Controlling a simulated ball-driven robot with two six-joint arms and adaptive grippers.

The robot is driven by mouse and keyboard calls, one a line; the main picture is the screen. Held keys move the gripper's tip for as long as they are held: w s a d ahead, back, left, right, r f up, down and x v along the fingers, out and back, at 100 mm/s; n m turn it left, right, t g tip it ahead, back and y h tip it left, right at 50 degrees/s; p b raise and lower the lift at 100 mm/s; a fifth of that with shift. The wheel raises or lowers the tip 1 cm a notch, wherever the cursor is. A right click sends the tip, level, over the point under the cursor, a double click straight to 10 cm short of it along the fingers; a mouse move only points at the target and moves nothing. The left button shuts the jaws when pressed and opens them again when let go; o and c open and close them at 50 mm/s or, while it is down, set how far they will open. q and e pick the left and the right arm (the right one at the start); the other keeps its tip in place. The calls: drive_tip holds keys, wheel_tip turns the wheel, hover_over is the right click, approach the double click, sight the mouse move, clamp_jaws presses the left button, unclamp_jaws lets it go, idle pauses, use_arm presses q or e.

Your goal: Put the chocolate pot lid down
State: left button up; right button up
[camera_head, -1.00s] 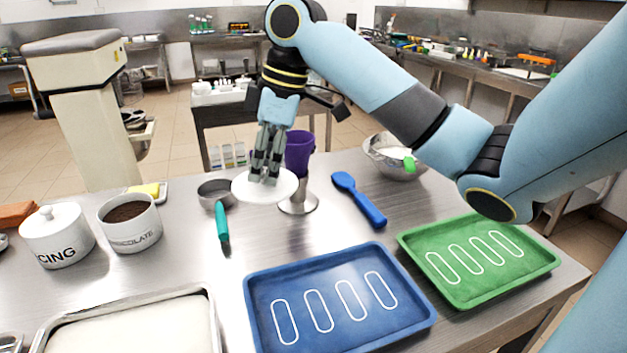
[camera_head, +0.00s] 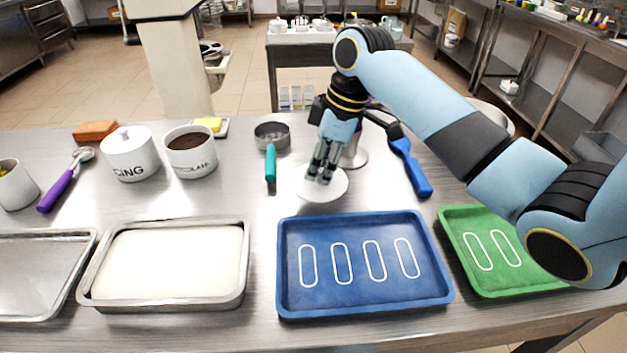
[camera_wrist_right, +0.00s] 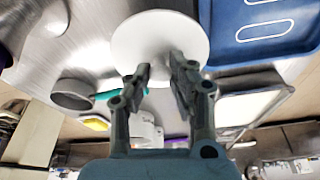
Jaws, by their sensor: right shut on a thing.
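The white round chocolate pot lid (camera_head: 332,190) is in my right gripper (camera_head: 322,172), above or at the steel table behind the blue tray. In the right wrist view the lid (camera_wrist_right: 160,35) shows as a white disc between the two fingertips (camera_wrist_right: 160,72), which are shut on its knob. I cannot tell whether the lid touches the table. The white chocolate pot (camera_head: 192,158) stands open with dark brown contents, left of the gripper, beside the lidded icing pot (camera_head: 131,158). My left gripper is not in view.
A blue tray (camera_head: 365,310) lies in front of the lid, a green tray (camera_head: 512,287) to the right. A teal-handled measuring cup (camera_head: 270,165) is just left of the lid, a blue spatula (camera_head: 412,170) to its right. Bare table lies between the pots and trays.

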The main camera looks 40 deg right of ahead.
drive_tip(key=shift+w+f, duration=0.65)
drive_tip(key=shift+w, duration=0.35)
drive_tip(key=shift+s+d+x, duration=0.1)
drive_tip(key=shift+d+x, duration=0.1)
drive_tip(key=shift+x, duration=0.8)
drive_tip(key=shift+s+d+x, duration=0.15)
drive_tip(key=shift+d+x, duration=0.05)
drive_tip(key=shift+x, duration=0.8)
drive_tip(key=shift+f, duration=0.15)
drive_tip(key=o, duration=0.8)
drive_tip(key=v, duration=1.2)
